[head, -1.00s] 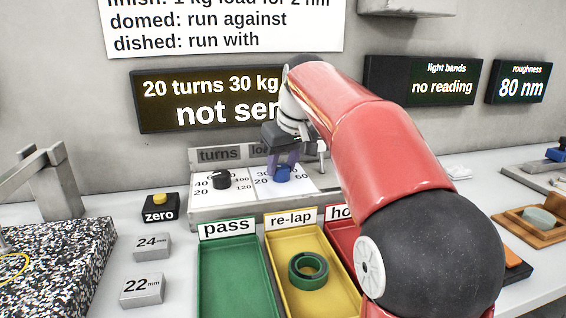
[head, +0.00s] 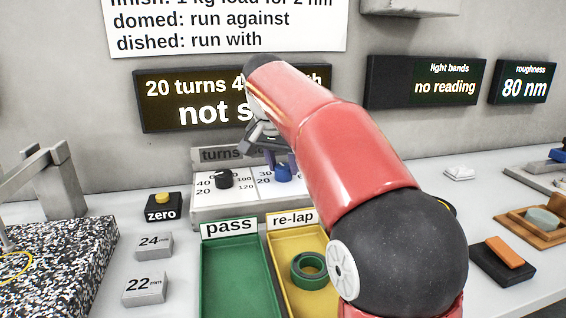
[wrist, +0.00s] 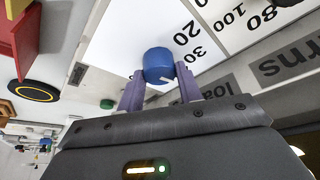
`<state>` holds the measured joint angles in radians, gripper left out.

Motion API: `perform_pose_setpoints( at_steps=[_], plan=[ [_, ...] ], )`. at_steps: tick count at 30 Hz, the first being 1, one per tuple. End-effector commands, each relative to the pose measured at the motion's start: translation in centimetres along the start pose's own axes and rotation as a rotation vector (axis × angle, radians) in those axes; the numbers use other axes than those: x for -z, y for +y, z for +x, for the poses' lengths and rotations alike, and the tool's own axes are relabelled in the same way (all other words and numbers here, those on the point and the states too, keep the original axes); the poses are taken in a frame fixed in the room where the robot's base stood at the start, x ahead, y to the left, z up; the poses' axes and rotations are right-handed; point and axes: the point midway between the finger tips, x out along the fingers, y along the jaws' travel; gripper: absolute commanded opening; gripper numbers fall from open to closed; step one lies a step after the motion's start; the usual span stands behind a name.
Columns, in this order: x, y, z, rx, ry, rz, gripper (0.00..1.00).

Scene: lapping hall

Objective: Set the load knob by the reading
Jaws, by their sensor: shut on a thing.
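The blue load knob (head: 283,173) sits on the right dial of the white control panel (head: 240,204). My gripper (head: 280,160) is shut on it from above. In the wrist view, the purple fingers of my gripper (wrist: 160,82) stand on either side of the blue knob (wrist: 158,62). A white mark shows on the knob, and the dial figures 20 and 30 lie beside it. The black turns knob (head: 223,179) stands left of it, untouched. The dark display (head: 160,115) reads "20 turns 4", then "not s"; my arm covers the rest.
The roughness display (head: 524,82) reads 80 nm; the light bands display (head: 420,82) reads no reading. A green pass tray (head: 236,270) and a yellow re-lap tray (head: 281,246) holding a green ring (head: 309,269) lie in front. A zero button (head: 162,207) stands left.

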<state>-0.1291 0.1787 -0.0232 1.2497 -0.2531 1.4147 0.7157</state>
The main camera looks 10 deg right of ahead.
Motion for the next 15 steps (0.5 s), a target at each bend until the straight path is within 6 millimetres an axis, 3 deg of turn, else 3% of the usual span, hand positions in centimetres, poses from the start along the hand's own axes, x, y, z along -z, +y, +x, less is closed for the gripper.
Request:
perform_pose_setpoints(
  at_steps=[15],
  plan=[
    [-0.01, -0.19, -0.03, -0.065, -0.001, 0.160, 0.12]
  ],
)
